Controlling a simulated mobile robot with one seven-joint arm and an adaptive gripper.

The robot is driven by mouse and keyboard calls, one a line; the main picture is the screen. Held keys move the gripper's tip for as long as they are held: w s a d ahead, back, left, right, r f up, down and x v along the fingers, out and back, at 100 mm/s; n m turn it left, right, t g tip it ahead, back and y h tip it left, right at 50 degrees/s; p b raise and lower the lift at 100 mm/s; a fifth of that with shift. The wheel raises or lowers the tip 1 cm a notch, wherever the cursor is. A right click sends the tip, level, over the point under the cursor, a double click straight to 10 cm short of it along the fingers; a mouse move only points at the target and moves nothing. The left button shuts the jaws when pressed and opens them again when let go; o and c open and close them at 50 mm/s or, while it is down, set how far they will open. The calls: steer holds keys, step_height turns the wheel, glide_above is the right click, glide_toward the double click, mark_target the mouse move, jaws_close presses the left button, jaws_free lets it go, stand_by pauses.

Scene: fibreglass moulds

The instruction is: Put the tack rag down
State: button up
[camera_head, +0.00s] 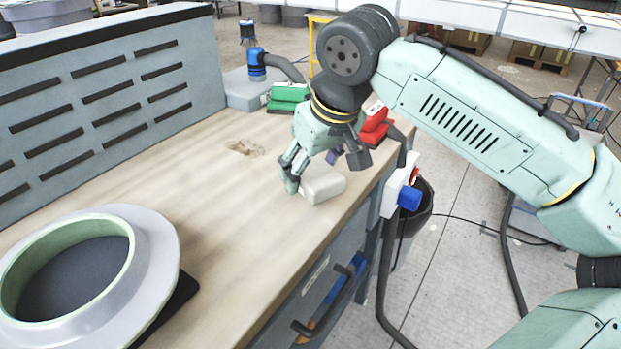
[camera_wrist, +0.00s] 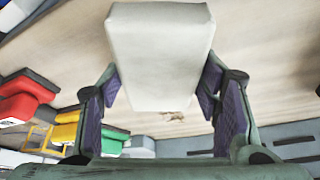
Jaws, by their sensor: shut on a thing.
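The tack rag (camera_head: 324,184) is a pale, cream, block-shaped pad near the right front edge of the wooden bench top. My gripper (camera_head: 322,170) is over it, pointing down, with a finger on either side. In the wrist view the tack rag (camera_wrist: 160,55) fills the space between the two dark-padded fingers (camera_wrist: 160,95), and they are shut on it. It is at or just above the bench top; I cannot tell whether its underside touches the wood.
Green blocks (camera_head: 287,97) and red blocks (camera_head: 374,122) stand behind my gripper. A tan patch (camera_head: 245,147) marks the bench top (camera_head: 200,190). A round mould (camera_head: 150,240) sits at the near left. A slotted grey panel (camera_head: 110,90) runs along the back. The bench's middle is clear.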

steer(key=shift+f, duration=1.8)
steer(key=shift+f, duration=0.5)
steer(key=o, duration=1)
steer(key=shift+f, duration=0.1)
steer(key=shift+o, duration=0.2)
steer(key=shift+r, duration=0.35)
steer(key=v, duration=1.2)
steer(key=shift+r, duration=0.25)
